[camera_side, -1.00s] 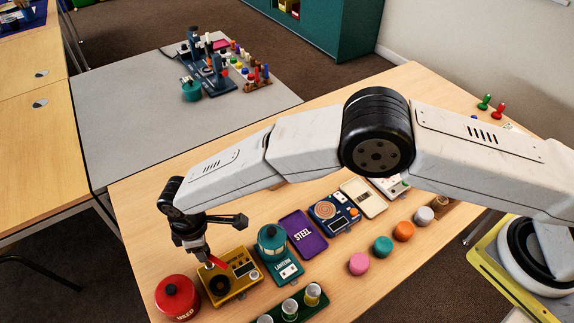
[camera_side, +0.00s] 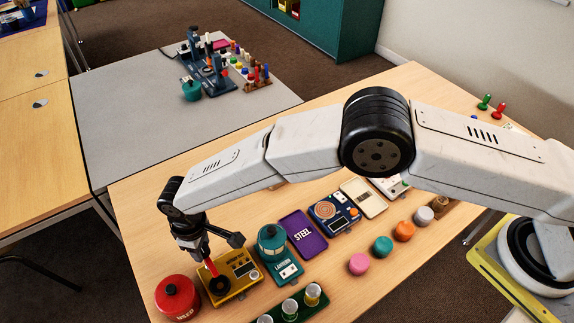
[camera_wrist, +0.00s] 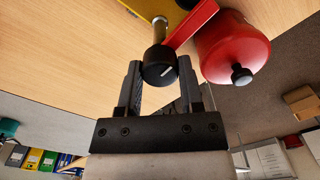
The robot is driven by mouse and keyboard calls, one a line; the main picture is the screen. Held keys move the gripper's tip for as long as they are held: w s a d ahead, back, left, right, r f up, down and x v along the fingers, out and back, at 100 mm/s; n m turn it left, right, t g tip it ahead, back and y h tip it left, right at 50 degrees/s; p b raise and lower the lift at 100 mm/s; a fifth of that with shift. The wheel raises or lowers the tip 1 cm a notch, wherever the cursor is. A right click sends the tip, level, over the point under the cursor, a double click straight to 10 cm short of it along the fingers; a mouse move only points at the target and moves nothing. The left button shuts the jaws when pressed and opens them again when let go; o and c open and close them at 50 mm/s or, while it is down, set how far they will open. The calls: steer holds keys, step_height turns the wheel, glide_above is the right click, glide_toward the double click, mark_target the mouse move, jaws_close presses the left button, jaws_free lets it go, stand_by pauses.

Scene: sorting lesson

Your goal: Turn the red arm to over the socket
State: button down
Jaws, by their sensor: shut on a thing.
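The yellow device (camera_side: 243,264) lies at the front left of the wooden table. A black round part (camera_side: 219,286), perhaps the socket, is on its face. The red arm (camera_side: 211,267) slants down from my gripper (camera_side: 203,254), its far end at the edge of the black part. My fingers hide part of the pivot in the side view.
A red pot (camera_side: 177,297) stands close left of the device; it also shows in the wrist view (camera_wrist: 230,45). A green rack (camera_side: 291,308) of jars is in front. Clear wood lies behind the device.

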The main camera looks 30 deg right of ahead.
steer(key=shift+c, duration=1.2)
jaws_free()
steer(key=shift+r, duration=0.2)
steer(key=shift+r, duration=3.7)
